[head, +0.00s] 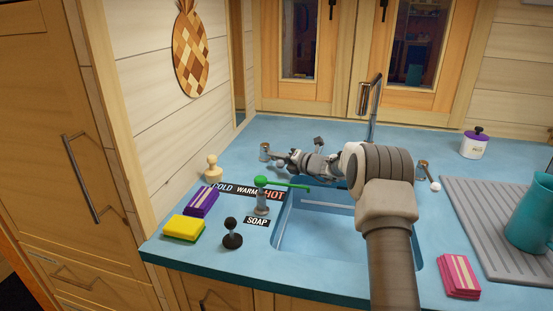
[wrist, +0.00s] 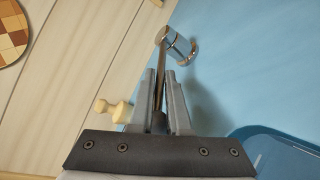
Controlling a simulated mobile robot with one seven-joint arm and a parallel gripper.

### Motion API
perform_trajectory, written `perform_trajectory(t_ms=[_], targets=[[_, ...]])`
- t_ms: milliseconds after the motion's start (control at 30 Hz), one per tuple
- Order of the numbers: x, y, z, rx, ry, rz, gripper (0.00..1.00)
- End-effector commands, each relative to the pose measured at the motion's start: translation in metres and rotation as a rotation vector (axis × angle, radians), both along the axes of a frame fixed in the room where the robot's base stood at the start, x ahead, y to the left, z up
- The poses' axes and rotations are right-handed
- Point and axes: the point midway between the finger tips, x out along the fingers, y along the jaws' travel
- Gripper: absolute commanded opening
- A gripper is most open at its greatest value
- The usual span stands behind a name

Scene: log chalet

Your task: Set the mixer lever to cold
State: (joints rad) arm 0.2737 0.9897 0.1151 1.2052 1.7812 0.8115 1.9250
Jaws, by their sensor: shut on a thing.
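The mixer lever is a thin dark rod (wrist: 161,65) on a short chrome post (wrist: 181,45). The post also shows in the head view (head: 265,152), behind the sink's left corner. My gripper (head: 286,158) reaches left across the back of the sink to it. In the wrist view my gripper (wrist: 160,95) is shut on the rod, with a finger on each side. The rod's end lies between the fingers. The labels COLD (head: 223,188), WARM (head: 247,191) and HOT (head: 274,195) are on the counter in front. My arm hides part of the sink.
The tall faucet (head: 373,110) rises behind my arm.

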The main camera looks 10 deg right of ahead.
Motion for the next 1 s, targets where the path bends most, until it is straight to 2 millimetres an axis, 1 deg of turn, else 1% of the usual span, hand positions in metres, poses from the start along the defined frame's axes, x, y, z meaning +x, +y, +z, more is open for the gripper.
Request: perform_trajectory(t_ms=[33,367,700,1000], targets=[[-0.003,-0.001,-0.012,-0.007,0.017,0.002,0.0],[-0.003,-0.001,-0.012,-0.007,0.016,-0.001,0.0],[-0.004,0.008,-0.013,-0.006,0.013,-0.116,0.0],[-0.005,0.009,-0.012,-0.009,0.018,-0.131,0.0]])
